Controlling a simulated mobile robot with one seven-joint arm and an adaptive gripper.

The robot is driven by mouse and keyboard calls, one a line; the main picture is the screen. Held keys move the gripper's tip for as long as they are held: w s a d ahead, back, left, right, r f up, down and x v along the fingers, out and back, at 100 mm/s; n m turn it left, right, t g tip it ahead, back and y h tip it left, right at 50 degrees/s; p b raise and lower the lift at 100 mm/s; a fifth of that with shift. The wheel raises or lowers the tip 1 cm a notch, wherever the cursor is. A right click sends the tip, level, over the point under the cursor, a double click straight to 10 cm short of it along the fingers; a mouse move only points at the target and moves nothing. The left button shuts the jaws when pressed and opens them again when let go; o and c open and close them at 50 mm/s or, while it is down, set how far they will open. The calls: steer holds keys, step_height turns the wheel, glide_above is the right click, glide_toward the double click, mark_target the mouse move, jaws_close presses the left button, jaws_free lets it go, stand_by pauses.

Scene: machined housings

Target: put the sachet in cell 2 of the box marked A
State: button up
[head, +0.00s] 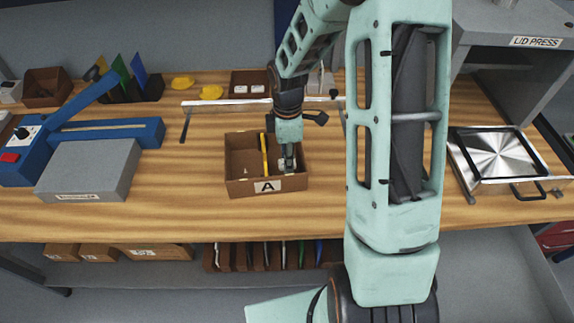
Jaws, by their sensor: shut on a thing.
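The box marked A (267,187) is an open brown carton in the middle of the bench, its label facing the front. A yellow upright strip (265,155) runs front to back inside it and splits it into a left and a right part. My gripper (290,163) points down into the right part of the box. It is shut on a small pale thing, which I take to be the sachet (291,169). The sachet is mostly hidden by the fingers, and I cannot tell if it touches the floor. No cell numbers can be read.
A metal rail (215,102) stands behind the box. A blue sealer (105,130) and a grey block (90,168) are at left. A brown bin with white items (248,84) is at the back. Bench left of the box is clear.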

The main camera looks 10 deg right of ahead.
steer(key=shift+f, duration=1.95)
steer(key=shift+f, duration=0.15)
steer(key=o, duration=0.9)
steer(key=shift+o, duration=0.2)
step_height(320, 180, up, 12)
steer(key=shift+r, duration=0.15)
